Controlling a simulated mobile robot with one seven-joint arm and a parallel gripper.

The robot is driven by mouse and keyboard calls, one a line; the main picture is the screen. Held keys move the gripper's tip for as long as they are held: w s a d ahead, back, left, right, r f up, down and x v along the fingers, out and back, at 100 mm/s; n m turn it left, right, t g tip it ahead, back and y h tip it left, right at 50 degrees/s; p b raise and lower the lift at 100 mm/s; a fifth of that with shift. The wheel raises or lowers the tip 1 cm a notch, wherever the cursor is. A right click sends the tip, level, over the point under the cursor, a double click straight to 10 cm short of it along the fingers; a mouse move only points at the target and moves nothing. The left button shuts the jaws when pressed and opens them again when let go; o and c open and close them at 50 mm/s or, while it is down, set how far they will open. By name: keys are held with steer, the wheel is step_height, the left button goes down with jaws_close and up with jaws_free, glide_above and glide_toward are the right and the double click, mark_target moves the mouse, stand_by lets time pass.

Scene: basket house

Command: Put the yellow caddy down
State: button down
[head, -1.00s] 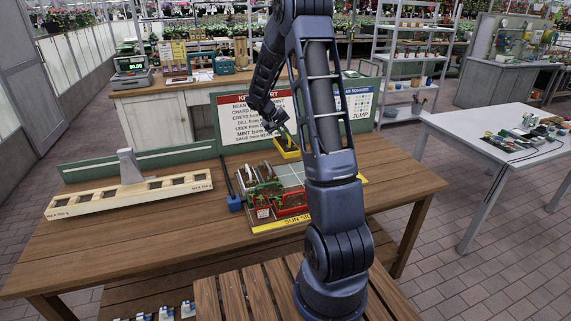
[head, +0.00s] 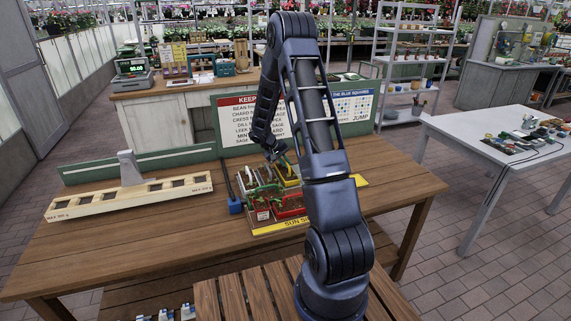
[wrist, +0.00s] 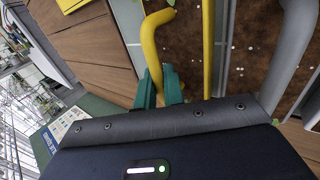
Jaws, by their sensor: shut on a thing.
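The yellow caddy (head: 291,182) is in the head view at the back of the gridded board, partly hidden by my arm. My gripper (head: 280,160) is above it, pointing down. In the wrist view the green fingertips (wrist: 159,90) are shut on the caddy's yellow handle (wrist: 152,48). Dark soil with white specks shows beside a yellow rim (wrist: 208,50). Whether the caddy's base touches the board is hidden.
A green caddy (head: 268,191) and a red caddy (head: 292,206) stand close in front on the board, with its yellow strip (head: 272,228) at the front. A wooden rack (head: 110,200) is at left. A sign (head: 262,116) stands behind. A grey bar (wrist: 296,50) is close by.

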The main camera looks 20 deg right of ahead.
steer(key=shift+f, duration=0.15)
steer(key=c, duration=1.9)
jaws_free()
steer(key=shift+f, duration=0.1)
steer(key=o, duration=0.4)
